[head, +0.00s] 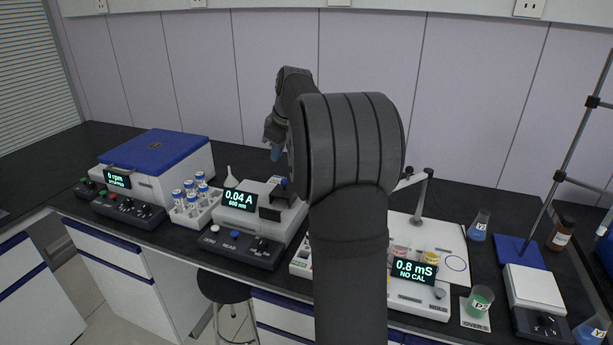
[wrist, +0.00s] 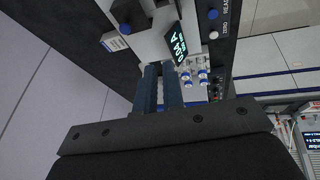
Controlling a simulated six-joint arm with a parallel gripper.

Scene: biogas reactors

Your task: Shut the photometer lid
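The photometer (head: 246,222) is a light grey unit with a dark front panel and a display reading 0.04 A, 600 nm.
A tube rack (head: 194,207) stands left of the photometer, and a blue-lidded centrifuge (head: 150,165) farther left. A small funnel (head: 228,176) is behind. A conductivity meter (head: 418,295) and beakers stand to the right. My arm hides the middle of the bench.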

